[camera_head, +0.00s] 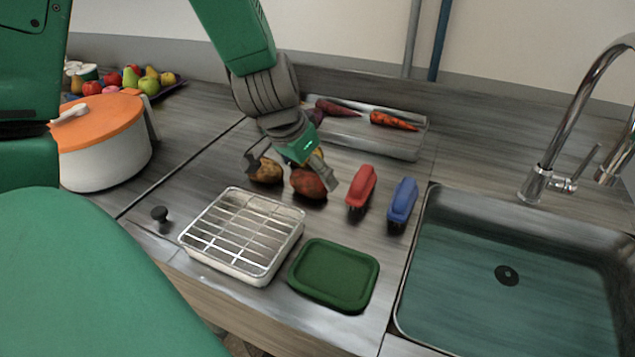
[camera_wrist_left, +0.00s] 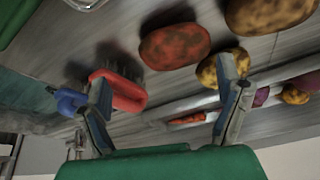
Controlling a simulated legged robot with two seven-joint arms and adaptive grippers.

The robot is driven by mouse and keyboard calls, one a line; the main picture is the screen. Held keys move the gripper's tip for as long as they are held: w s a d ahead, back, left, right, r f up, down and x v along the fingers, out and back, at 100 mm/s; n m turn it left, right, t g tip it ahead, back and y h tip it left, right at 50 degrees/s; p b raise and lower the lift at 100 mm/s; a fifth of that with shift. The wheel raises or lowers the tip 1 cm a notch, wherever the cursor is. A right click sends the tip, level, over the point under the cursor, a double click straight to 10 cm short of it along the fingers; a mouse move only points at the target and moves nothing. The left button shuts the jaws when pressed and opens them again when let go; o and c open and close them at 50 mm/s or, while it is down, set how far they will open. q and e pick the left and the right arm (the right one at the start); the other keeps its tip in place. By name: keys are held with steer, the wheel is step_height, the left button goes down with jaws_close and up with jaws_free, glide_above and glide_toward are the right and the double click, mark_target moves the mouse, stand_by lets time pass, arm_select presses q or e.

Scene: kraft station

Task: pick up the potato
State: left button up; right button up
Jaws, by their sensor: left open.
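A brown potato (camera_head: 266,172) and a reddish potato (camera_head: 309,184) lie side by side on the counter behind the wire rack. A yellowish potato lies just behind them, mostly hidden by my gripper in the head view. In the left wrist view the reddish potato (camera_wrist_left: 174,46), a brown potato (camera_wrist_left: 268,14) and the yellowish potato (camera_wrist_left: 210,72) show, the last partly behind one finger. My left gripper (camera_head: 290,168) is open and empty, with its fingers spread above the potatoes. I cannot tell from these frames whether it touches any. My right gripper is not in view.
Red (camera_head: 361,187) and blue (camera_head: 402,201) brushes lie right of the potatoes. A wire rack tray (camera_head: 190,240) and green lid (camera_head: 334,274) are in front. A metal tray (camera_head: 420,140) with carrots is behind. The sink (camera_head: 520,270) is right, an orange-lidded pot (camera_head: 100,155) left.

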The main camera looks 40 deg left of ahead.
mark_target(298, 176)
arm_select(q)
steer(key=a+f, duration=0.3)
steer(key=f, duration=0.1)
steer(key=shift+w+a+b, duration=0.15)
steer(key=shift+w+b, duration=0.2)
steer(key=shift+b, duration=0.05)
steer(key=shift+w+d+f, duration=0.6)
steer(key=shift+d+f, duration=0.3)
steer(key=shift+d, duration=0.05)
steer(key=shift+w+d, duration=0.1)
steer(key=shift+d, duration=0.1)
steer(key=shift+r, duration=0.2)
steer(key=shift+s+a, duration=0.2)
steer(key=shift+a, duration=0.25)
steer(key=c, duration=1)
steer(key=shift+a+f, duration=0.15)
steer(key=shift+a, duration=0.15)
steer(key=shift+d, duration=0.15)
steer(key=shift+c, duration=0.2)
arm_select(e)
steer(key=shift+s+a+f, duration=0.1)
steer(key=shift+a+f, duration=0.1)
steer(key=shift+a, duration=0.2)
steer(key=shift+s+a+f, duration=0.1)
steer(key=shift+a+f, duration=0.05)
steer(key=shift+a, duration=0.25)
